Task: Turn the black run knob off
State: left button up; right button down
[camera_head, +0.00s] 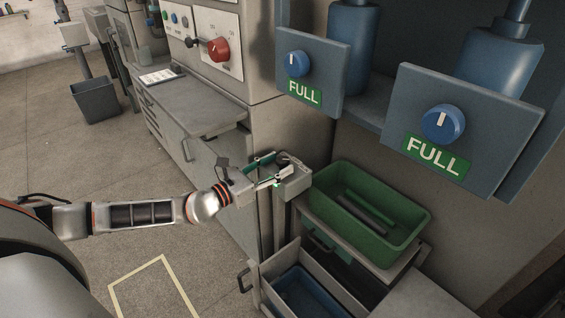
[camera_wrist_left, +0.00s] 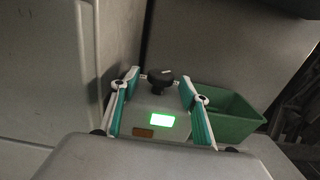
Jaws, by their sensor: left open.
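The black knob (camera_wrist_left: 160,78) stands on a small grey box (camera_wrist_left: 150,103) in the left wrist view, beside a lit green panel and a dark orange one. A pale mark shows on the knob's top, but its exact setting is too small to read. My left gripper (camera_wrist_left: 159,80) is open, its green-padded fingers either side of the knob, with gaps visible. In the head view my left gripper (camera_head: 272,168) is over the grey box (camera_head: 294,184), and the knob is hard to make out there. My right gripper is not in view.
A green bin (camera_head: 375,225) with dark rods sits right of the box. Blue knobs (camera_head: 443,123) on "FULL" plates hang above right. A red knob (camera_head: 217,49) is on a white panel farther back.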

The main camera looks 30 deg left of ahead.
pick_arm(q)
jog(key=shift+x, duration=1.15)
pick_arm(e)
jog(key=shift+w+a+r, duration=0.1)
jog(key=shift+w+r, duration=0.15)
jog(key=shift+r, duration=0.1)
